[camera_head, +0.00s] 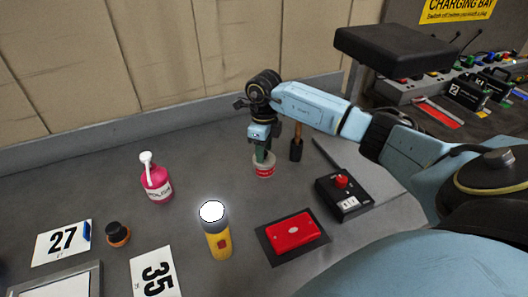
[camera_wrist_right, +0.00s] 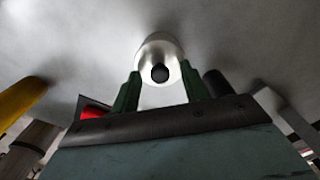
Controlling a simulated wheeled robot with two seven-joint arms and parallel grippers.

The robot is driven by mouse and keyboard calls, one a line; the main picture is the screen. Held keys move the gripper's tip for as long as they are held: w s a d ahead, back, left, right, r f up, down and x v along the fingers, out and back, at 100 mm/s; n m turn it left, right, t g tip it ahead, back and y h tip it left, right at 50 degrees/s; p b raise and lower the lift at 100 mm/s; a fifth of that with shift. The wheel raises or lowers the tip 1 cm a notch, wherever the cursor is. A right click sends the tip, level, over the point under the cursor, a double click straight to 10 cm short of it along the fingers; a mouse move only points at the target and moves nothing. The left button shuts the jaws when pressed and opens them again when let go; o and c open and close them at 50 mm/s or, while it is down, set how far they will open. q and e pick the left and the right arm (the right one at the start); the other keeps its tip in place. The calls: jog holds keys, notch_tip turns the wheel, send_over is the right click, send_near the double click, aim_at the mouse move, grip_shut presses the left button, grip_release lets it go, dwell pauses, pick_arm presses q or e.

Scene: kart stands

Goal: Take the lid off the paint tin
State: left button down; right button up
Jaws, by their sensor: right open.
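The paint tin (camera_head: 264,172) is a small white tin with a red label, standing upright on the grey table near the back. Its pale round lid with a dark knob (camera_wrist_right: 160,73) shows in the right wrist view. My right gripper (camera_head: 263,154) points down at the top of the tin and hides most of the lid in the head view. Its green fingers are open, one on each side of the knob in the right wrist view (camera_wrist_right: 163,80). I cannot tell whether they touch the lid. My left gripper is not in view.
A dark-headed tool (camera_head: 296,149) stands just right of the tin. A black switch box (camera_head: 344,196), a red case (camera_head: 294,232) and a yellow torch (camera_head: 218,243) are nearer. A pink pump bottle (camera_head: 157,186) stands left. The table between bottle and tin is clear.

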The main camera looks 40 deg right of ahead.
grip_shut()
dwell(0.3)
